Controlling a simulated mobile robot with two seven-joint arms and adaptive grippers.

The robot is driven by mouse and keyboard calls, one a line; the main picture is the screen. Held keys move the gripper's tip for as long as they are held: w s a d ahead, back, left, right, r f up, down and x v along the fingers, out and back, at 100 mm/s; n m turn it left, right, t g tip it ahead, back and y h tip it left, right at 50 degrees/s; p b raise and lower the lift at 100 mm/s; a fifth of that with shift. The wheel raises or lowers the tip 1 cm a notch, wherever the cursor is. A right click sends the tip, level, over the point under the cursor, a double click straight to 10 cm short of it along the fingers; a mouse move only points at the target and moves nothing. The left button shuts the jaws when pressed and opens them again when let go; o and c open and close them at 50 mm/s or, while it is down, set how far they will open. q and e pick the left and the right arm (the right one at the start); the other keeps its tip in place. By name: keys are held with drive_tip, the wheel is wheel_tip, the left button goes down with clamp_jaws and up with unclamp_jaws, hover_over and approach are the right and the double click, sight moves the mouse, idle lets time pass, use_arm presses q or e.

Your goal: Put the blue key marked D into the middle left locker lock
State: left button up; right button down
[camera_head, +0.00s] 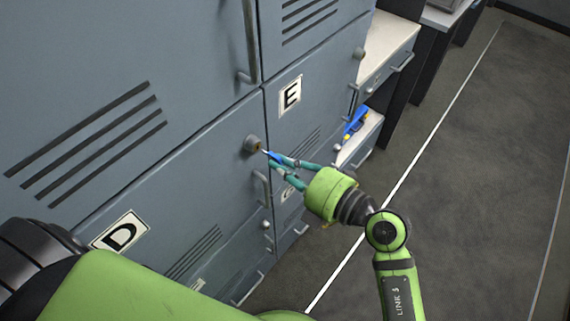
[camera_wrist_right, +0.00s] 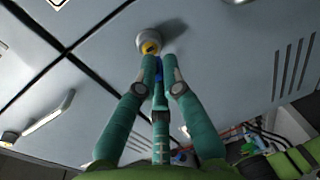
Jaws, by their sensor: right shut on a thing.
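The locker door marked D (camera_head: 119,231) is grey-blue, and its round lock (camera_head: 253,144) sticks out near the door's upper right corner. My right gripper (camera_head: 276,159) is shut on the blue key (camera_head: 272,155), in front of this lock. In the right wrist view, the key (camera_wrist_right: 159,70) shows as a blue strip between the fingertips, and the lock (camera_wrist_right: 149,43) with its yellowish centre is just beyond them. The key's tip is at or very close to the lock face; I cannot tell whether it is inside. The key's marking is hidden. My left gripper is not in view.
A blue and yellow object (camera_head: 356,121) lies on a white shelf (camera_head: 361,143) beyond the lockers. Door handles (camera_head: 261,188) stick out nearby. The floor (camera_head: 480,180) on the right is clear.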

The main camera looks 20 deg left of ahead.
drive_tip(key=shift+a+f+m+p, duration=0.1)
drive_tip(key=shift+a+m+p, duration=0.1)
drive_tip(key=shift+m+p, duration=0.15)
idle(0.3)
idle(0.4)
drive_tip(key=shift+p, duration=0.55)
drive_tip(key=shift+w+a+p, duration=0.25)
drive_tip(key=shift+a+p, duration=0.15)
drive_tip(key=shift+a, duration=0.15)
idle(0.6)
idle(0.4)
drive_tip(key=shift+p, duration=0.45)
drive_tip(key=shift+w+a+p, duration=0.2)
drive_tip(key=shift+a+p, duration=0.1)
drive_tip(key=shift+a, duration=0.25)
idle(0.5)
